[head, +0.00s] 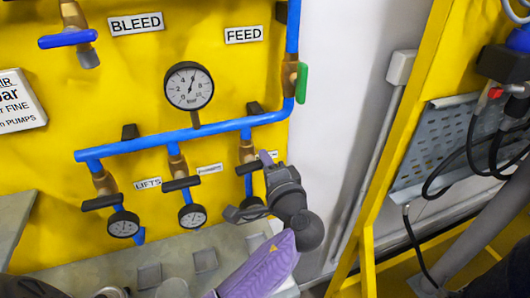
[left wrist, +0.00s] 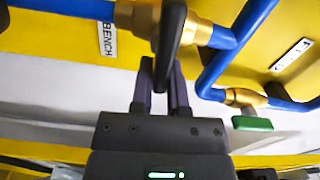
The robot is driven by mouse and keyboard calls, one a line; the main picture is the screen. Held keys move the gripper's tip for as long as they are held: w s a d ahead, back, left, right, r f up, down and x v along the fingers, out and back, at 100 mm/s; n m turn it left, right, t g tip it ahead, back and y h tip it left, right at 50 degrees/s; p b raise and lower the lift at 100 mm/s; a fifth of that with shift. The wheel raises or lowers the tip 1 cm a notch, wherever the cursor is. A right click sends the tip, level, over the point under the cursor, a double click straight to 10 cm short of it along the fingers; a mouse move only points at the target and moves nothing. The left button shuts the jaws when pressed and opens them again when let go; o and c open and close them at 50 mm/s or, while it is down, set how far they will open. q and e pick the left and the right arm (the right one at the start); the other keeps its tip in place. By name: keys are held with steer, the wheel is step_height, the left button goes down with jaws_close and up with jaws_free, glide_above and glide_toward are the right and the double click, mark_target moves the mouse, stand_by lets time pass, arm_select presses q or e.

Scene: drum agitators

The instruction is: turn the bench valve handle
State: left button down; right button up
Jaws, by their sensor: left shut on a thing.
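The bench valve handle is a black lever (left wrist: 168,45) on a brass valve (left wrist: 140,18), beside a white BENCH label (left wrist: 110,38) in the left wrist view. In the head view the handle (head: 247,168) crosses the rightmost valve of the lower blue pipe, partly hidden by my gripper. My left gripper (head: 264,160) is at the right end of this handle. In the left wrist view its two fingers (left wrist: 162,92) are shut on the lever's end. My right gripper is not in view.
Two similar black-handled valves (head: 180,183) (head: 100,202) stand to the left, with small gauges below. A large gauge (head: 189,86) sits above the pipe. A green handle (head: 301,83) is at upper right. A grey ledge (head: 205,260) lies below; yellow framing (head: 400,130) stands right.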

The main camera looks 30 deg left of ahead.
arm_select(q)
steer(key=shift+f+m+p, duration=0.15)
steer(key=shift+m+p, duration=0.15)
steer(key=shift+m, duration=0.2)
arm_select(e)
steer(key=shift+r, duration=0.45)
arm_select(q)
steer(key=shift+f, duration=0.1)
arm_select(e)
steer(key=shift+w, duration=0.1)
arm_select(q)
steer(key=c, duration=0.6)
jaws_free()
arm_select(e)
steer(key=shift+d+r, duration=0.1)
